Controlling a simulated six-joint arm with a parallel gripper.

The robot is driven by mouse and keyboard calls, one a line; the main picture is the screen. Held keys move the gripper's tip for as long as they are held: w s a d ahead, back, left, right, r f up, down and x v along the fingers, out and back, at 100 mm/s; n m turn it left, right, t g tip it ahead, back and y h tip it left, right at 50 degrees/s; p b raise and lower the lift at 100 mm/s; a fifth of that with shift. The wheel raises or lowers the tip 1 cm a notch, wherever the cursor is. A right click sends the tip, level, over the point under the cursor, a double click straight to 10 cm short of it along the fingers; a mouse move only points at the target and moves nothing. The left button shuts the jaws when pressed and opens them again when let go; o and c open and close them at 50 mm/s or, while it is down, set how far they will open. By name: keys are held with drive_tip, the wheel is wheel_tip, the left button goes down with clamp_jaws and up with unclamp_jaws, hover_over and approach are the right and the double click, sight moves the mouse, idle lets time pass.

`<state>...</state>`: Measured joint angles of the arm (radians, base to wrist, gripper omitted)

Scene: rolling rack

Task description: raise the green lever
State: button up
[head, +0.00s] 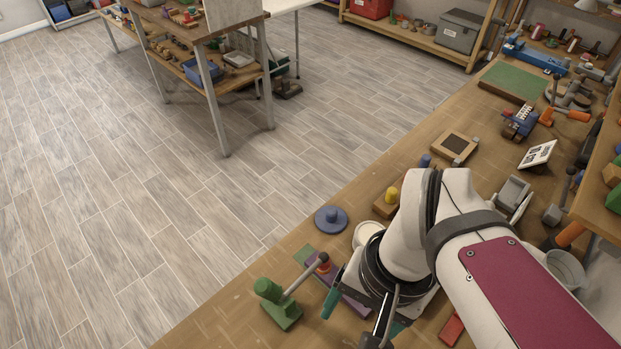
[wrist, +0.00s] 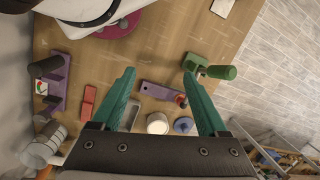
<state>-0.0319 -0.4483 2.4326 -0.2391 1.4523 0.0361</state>
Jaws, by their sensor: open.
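The green lever has a green base (head: 284,315) at the near edge of the workbench, bottom centre in the head view, with a thick green handle (head: 268,289). In the wrist view the green handle (wrist: 222,72) sticks out rightward from its base (wrist: 196,62), beyond the right fingertip. A grey rod runs from near the base toward a red knob (head: 323,267); I cannot tell what it joins. My gripper (wrist: 160,72) has two teal fingers spread wide with nothing between them. The right fingertip is close to the green base in the picture; contact cannot be told.
A purple bar (wrist: 160,90) lies between the fingers in the wrist view. A blue disc (head: 331,221), a yellow-knobbed block (head: 388,203) and a red block (head: 452,329) are around my arm. Tools crowd the bench's far end. Floor lies left of the bench edge.

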drive_tip(key=w+a+r, duration=0.1)
drive_tip(key=w, duration=0.2)
drive_tip(key=w+a+r+g, duration=0.1)
drive_tip(key=w+a, duration=0.1)
drive_tip(key=w, duration=0.1)
drive_tip(key=w+a+r+g, duration=0.1)
drive_tip(key=w+a, duration=0.1)
drive_tip(key=w, duration=0.1)
drive_tip(key=shift+a+r, duration=0.15)
drive_tip(key=shift+r, duration=0.25)
drive_tip(key=shift+c, duration=0.2)
drive_tip(key=g, duration=0.1)
approach(267, 286)
drive_tip(key=shift+m, duration=0.3)
drive_tip(key=x, duration=0.4)
drive_tip(key=w+x, duration=0.1)
drive_tip(key=x, duration=0.7)
drive_tip(key=shift+w+f, duration=0.15)
drive_tip(key=shift+f, duration=0.05)
clamp_jaws()
